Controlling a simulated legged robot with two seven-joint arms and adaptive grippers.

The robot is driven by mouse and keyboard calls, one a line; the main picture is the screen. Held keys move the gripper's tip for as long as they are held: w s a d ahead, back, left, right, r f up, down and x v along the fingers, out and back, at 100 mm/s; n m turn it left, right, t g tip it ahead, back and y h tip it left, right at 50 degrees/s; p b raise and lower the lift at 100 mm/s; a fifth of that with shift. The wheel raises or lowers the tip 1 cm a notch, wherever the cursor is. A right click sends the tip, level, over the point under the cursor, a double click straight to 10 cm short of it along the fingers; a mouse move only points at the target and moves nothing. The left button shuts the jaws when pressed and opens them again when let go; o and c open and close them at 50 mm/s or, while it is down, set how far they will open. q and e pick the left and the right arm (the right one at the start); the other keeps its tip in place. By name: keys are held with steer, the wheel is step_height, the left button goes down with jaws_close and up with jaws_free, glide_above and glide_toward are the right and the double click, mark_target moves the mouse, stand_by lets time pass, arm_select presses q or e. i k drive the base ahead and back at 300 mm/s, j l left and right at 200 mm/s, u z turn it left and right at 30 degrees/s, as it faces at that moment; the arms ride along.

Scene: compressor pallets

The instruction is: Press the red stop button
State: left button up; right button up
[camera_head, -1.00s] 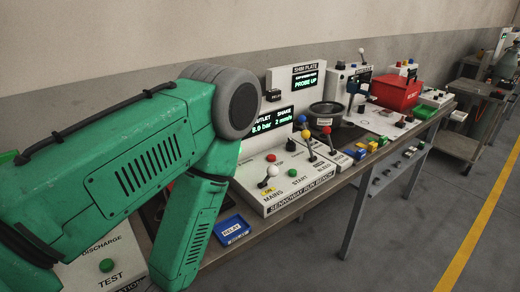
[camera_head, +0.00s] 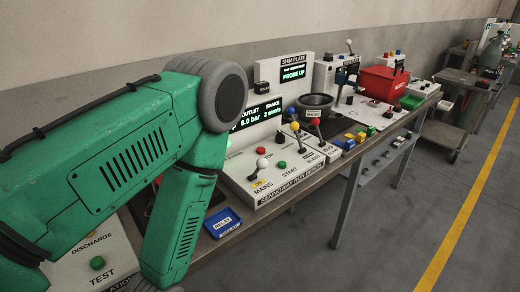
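The sensory run bench panel (camera_head: 268,195) is a white sloped console on the workbench. A red button (camera_head: 262,150) sits on it, behind a white-knobbed lever marked MAINS (camera_head: 262,163). A green START button (camera_head: 282,164) is to its right. The red button's own label is too small to read. My green left arm (camera_head: 120,165) comes in from the left and bends down in front of the bench, covering the panel's left side. Neither gripper is in view.
A dark bowl (camera_head: 315,105) and a red box (camera_head: 383,82) are farther along.

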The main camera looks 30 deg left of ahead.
mark_target(261, 151)
steer(key=i+l+u, duration=0.1)
steer(key=u, duration=0.35)
steer(key=i+l+u, duration=0.1)
steer(key=u, duration=0.35)
steer(key=i+l+u, duration=0.1)
steer(key=l+u, duration=0.15)
steer(key=u, duration=0.15)
steer(key=i+l+u, duration=0.2)
steer(key=l, duration=0.7)
steer(key=l+u, duration=0.25)
steer(key=l, duration=0.6)
